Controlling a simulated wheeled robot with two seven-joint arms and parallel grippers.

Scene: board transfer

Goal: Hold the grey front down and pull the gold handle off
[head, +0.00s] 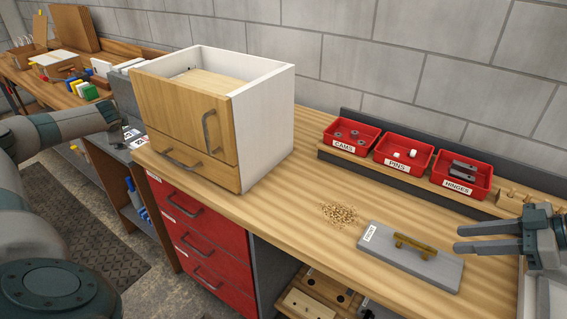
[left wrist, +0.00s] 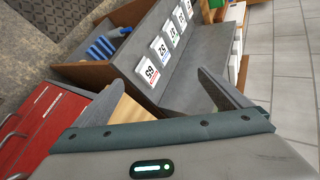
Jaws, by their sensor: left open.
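The grey front (head: 385,262) lies flat on the bench at the lower right, with a small white label at its left end. The gold handle (head: 415,246) sits on its top face. My right gripper (head: 459,239) is just right of the front, its two fingers apart and pointing left towards the handle, with nothing between them. My left gripper (left wrist: 158,98) shows in the left wrist view with its fingers spread wide and empty; it is out at the left end of the bench, far from the front. In the head view its fingers are hard to make out.
A white cabinet (head: 262,130) with wooden fronts stands on the bench (head: 290,210). Red trays of cams (head: 350,135), pins (head: 403,152) and hinges (head: 462,175) line the back. A sawdust pile (head: 340,214) lies left of the front. Red drawers (head: 205,235) are below.

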